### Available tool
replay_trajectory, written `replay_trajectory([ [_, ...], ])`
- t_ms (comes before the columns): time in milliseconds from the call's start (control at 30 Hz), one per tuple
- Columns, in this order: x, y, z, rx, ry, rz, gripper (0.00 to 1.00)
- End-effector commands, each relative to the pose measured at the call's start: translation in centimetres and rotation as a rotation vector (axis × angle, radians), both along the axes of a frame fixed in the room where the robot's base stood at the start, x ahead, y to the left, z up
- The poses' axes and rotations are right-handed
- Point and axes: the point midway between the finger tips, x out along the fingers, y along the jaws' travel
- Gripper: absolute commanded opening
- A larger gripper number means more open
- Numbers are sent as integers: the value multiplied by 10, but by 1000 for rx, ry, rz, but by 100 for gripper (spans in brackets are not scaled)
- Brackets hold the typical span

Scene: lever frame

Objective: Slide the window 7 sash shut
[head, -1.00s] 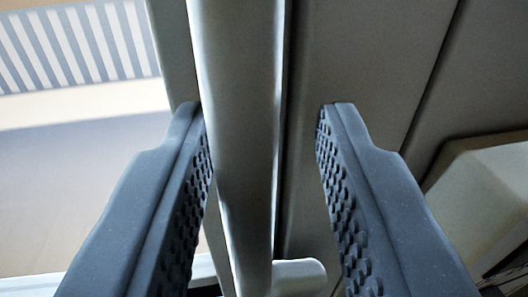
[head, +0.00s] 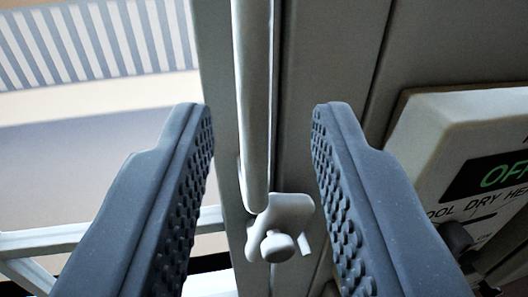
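My gripper (head: 262,112) is open, its two dark textured fingers spread wide with nothing between them in contact. A long pale vertical bar (head: 254,110), which looks like a handle on the window sash frame (head: 216,90), shows in the gap between the fingers, beyond them. Its rounded lower end stops just above a small latch with a round knob (head: 278,240). The window pane (head: 90,170) is left of the frame. I cannot read any window number, and the rest of the sash is out of view.
A beige control box (head: 470,150) with a dark display reading "OFF" and "DRY HE" lettering is on the wall at the right, near the right finger. A striped band (head: 95,40) shows through the window at upper left. A pale rail (head: 40,242) crosses at lower left.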

Motion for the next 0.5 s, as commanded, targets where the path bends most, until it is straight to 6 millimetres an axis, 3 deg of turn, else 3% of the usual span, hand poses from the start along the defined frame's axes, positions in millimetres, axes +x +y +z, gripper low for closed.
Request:
replay_trajectory([
  [500, -57, -6, -2, 2, 1, -2, 30],
])
